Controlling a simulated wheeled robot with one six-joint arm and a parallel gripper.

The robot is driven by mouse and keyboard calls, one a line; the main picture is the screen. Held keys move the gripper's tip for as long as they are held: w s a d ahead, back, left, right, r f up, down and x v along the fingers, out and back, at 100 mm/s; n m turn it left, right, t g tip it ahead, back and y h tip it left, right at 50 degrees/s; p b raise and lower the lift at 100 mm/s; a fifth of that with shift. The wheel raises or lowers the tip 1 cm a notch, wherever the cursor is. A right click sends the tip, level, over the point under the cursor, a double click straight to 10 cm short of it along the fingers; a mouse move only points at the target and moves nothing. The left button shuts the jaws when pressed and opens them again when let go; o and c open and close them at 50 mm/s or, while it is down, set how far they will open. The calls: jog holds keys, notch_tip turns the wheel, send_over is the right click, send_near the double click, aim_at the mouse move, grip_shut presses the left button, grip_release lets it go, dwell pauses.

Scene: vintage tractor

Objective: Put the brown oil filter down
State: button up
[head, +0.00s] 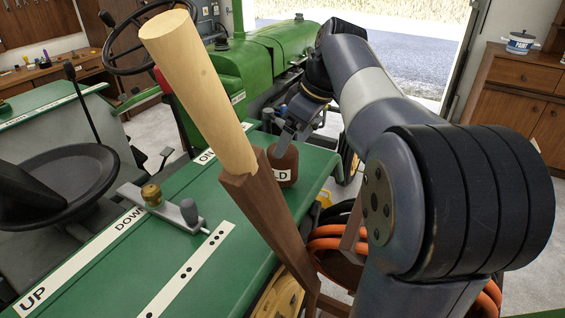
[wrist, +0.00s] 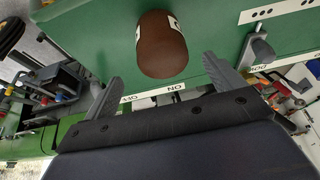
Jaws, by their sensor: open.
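The brown oil filter (head: 289,163) stands on the green fender top (head: 318,168), near its far right corner, with a white label on its side. Part of it is hidden by the wooden post. In the wrist view, the filter (wrist: 160,45) shows just beyond my fingertips, between their lines. My gripper (head: 277,148) is above and beside the filter in the head view. In the wrist view, my gripper (wrist: 160,69) has its two fingers spread wide with nothing held between them.
A wooden post (head: 205,95) rises close in front. A lever plate (head: 160,207) with a brass knob and a grey knob sits on the fender. The black seat (head: 60,180) and steering wheel (head: 150,40) are at left. Orange coils (head: 330,245) lie below right.

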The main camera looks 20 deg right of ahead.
aim_at(283, 167)
jog(key=shift+s+p+x, duration=0.2)
jog(key=shift+p+x, duration=0.7)
jog(key=shift+x, duration=2.7)
jog(key=c, duration=1.2)
jog(key=shift+c, duration=0.7)
jog(key=shift+r, duration=0.15)
